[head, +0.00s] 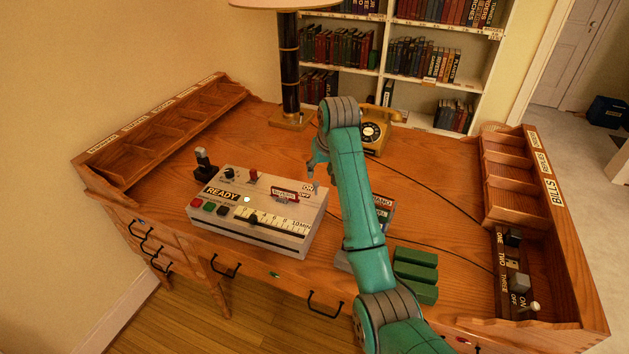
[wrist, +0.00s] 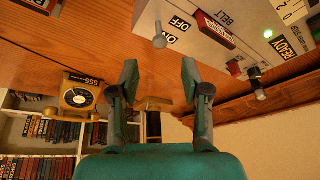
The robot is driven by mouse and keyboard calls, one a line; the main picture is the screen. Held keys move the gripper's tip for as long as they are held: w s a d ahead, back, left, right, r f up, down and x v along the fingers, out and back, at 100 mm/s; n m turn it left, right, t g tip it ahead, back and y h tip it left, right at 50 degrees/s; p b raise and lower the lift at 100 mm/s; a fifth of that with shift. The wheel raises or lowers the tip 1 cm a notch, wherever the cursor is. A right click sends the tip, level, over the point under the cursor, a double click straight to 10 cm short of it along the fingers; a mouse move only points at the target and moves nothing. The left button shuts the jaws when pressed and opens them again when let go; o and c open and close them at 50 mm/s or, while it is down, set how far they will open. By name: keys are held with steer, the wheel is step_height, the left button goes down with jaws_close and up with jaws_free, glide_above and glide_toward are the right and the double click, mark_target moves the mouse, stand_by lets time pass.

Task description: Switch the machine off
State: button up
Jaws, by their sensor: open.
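The machine is a pale box (head: 262,240) on the desk with a READY label, buttons, a slider scale and a red-brown BELT plate. Its ON and OFF labels (head: 305,191) are at its right back corner. In the wrist view, which is upside down, the machine (wrist: 228,48) is at top right. A small silver-tipped lever (wrist: 160,40) stands beside its ON and OFF labels; I cannot tell its setting for sure. A green lamp (wrist: 268,33) is lit by READY. My gripper (head: 314,170) is open and empty, near that back corner, apart from the lever. It also shows in the wrist view (wrist: 160,78).
A yellow telephone (head: 374,130) and a lamp (head: 290,75) stand behind. Green blocks (head: 415,272) lie at the front right. A switch panel marked ONE, TWO, THREE (head: 507,280) is at far right. A black-knobbed lever (head: 203,160) stands behind the machine's left end.

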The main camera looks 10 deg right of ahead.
mark_target(317, 183)
steer(key=x, duration=0.9)
steer(key=shift+f, duration=0.15)
jaws_close()
